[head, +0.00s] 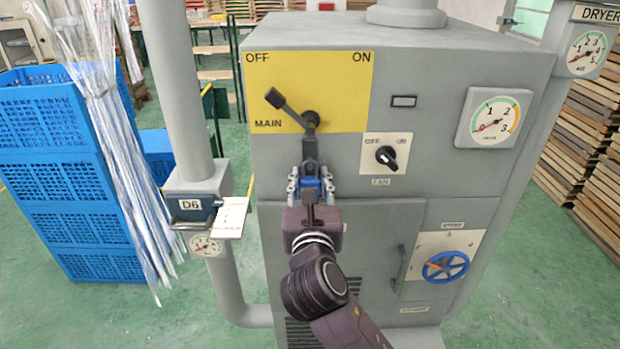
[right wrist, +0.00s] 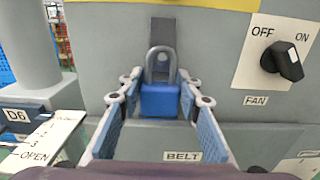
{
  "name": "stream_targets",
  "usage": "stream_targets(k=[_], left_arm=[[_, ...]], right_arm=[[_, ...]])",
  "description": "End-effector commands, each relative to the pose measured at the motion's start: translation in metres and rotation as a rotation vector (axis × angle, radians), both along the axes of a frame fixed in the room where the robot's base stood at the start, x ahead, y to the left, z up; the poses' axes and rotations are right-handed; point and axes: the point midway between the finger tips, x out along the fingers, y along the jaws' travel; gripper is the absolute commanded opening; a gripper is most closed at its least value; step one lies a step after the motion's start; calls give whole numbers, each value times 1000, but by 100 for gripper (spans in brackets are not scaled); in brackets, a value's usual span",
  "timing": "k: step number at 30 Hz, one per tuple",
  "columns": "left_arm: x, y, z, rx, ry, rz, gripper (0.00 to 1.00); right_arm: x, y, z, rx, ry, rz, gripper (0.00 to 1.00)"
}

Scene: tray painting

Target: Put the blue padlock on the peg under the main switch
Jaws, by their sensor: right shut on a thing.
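The main switch (head: 291,108) is a dark lever on a yellow panel, tilted left toward OFF. A dark grey plate (right wrist: 163,30) hangs below its pivot. The blue padlock (right wrist: 160,101) is upright in the right wrist view, its grey shackle up in front of the plate's lower part. It also shows small in the head view (head: 311,184). My right gripper (head: 310,179) is shut on the padlock's body, fingers on both sides. My left gripper is not in view.
The FAN knob (head: 386,157) is right of the padlock. A BELT label (right wrist: 182,156) is below it. A D6 box with a card (head: 231,217) is on a pipe at left. A blue handwheel (head: 446,266) and a door handle (head: 401,268) are lower right.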

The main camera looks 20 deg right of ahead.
Motion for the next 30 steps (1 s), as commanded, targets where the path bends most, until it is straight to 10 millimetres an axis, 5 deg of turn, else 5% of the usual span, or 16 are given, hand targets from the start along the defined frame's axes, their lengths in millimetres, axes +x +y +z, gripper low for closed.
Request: stream_targets(k=[2,3,8,20,30], left_arm=[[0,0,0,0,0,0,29],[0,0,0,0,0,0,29],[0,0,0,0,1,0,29],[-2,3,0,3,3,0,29],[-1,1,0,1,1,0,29]], right_arm=[[0,0,1,0,-1,0,5],[0,0,1,1,-1,0,36],[0,0,1,1,-1,0,52],[-10,3,0,0,0,1,52],[-76,23,-1,2,2,4,52]])
